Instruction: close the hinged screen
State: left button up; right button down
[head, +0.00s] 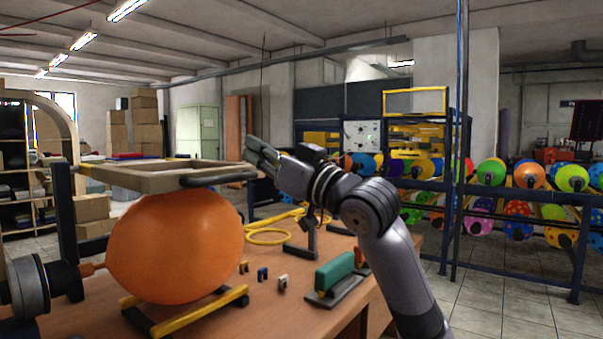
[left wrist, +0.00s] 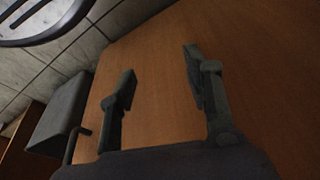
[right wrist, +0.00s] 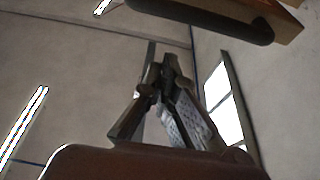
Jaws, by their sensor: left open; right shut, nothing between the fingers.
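The hinged screen is a wooden frame (head: 130,176) that lies about level, just over the top of the orange balloon (head: 175,245); whether they touch is hard to tell. Its dark handle (head: 218,178) is on the near right side. My right gripper (head: 252,148) is shut and empty, just above and beyond the screen's right end, apart from the handle. In the right wrist view the shut fingers (right wrist: 162,62) are below the handle (right wrist: 205,14) in the picture. My left gripper (left wrist: 158,65) is open and empty over the wooden tabletop; the head view does not show it.
A black-and-yellow cradle (head: 200,312) is under the balloon. A green-handled tool (head: 335,272), small clips and a coiled yellow hose (head: 270,233) are on the table (head: 262,318). A rack of colourful balloons (head: 510,190) stands to the right.

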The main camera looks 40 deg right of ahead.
pick_arm(q)
jog(key=b+v, duration=0.3)
jog(key=v, duration=0.4)
jog(key=shift+t+b, duration=0.3)
pick_arm(e)
jog(key=f+v, duration=0.1)
jog(key=v, duration=0.8)
jog(key=shift+s+f, duration=0.15)
jog(key=shift+f, duration=0.15)
pick_arm(q)
jog(key=shift+s+a+r, duration=0.1)
jog(key=shift+a, duration=0.05)
jog(key=shift+s, duration=0.1)
